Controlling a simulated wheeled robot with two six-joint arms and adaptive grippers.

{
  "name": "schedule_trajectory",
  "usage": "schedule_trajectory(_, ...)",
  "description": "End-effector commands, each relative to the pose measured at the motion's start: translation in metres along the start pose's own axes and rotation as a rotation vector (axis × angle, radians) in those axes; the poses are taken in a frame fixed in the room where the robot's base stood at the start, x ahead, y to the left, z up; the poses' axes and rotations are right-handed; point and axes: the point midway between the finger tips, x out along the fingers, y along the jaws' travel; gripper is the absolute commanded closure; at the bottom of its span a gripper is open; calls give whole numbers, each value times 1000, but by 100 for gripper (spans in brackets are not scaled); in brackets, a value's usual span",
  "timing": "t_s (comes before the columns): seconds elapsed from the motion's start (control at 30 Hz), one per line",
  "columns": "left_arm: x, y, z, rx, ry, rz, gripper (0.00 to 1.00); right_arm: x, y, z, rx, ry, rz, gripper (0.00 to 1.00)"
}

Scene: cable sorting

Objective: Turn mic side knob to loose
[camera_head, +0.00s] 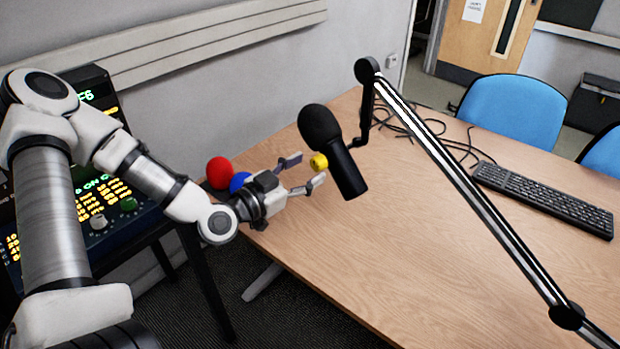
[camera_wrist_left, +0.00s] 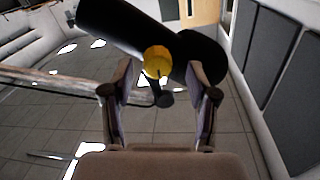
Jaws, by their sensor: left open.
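The black microphone (camera_head: 346,165) hangs tilted from the boom arm, above the table. Its yellow side knob (camera_head: 319,161) faces my left gripper. My left gripper (camera_head: 304,170) is open, with one fingertip on each side of the knob in the head view. In the left wrist view the yellow knob (camera_wrist_left: 158,62) sits between the open fingers of the left gripper (camera_wrist_left: 160,85), near their tips. Contact between fingers and knob cannot be made out. The dark microphone body (camera_wrist_left: 130,28) lies just beyond the fingertips. My right gripper is not in view.
The boom arm (camera_head: 470,190) crosses the table's right part. A red ball (camera_head: 219,171) and a blue ball (camera_head: 239,181) are beside my left wrist. A keyboard (camera_head: 545,198) and loose black cables (camera_head: 430,127) lie on the table (camera_head: 400,260). A lit control panel (camera_head: 110,205) stands at left.

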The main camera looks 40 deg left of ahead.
Motion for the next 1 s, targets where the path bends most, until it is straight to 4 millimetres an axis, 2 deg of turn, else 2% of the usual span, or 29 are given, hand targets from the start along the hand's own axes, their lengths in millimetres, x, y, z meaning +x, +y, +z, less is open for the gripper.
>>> schedule_trajectory(0.2, 15, 1, -1, 1, 1, 2, 41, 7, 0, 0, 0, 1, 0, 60)
schedule_trajectory(0.47, 17, 1, -2, -1, 2, 1, 41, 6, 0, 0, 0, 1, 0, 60)
schedule_trajectory(0.57, 17, 1, -2, -2, 2, 1, 73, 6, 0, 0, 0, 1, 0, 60)
schedule_trajectory(0.63, 17, 1, -2, -1, 2, 1, 98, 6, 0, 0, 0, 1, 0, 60)
schedule_trajectory(1.0, 17, 1, -2, -21, 2, 2, 100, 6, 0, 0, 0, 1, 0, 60)
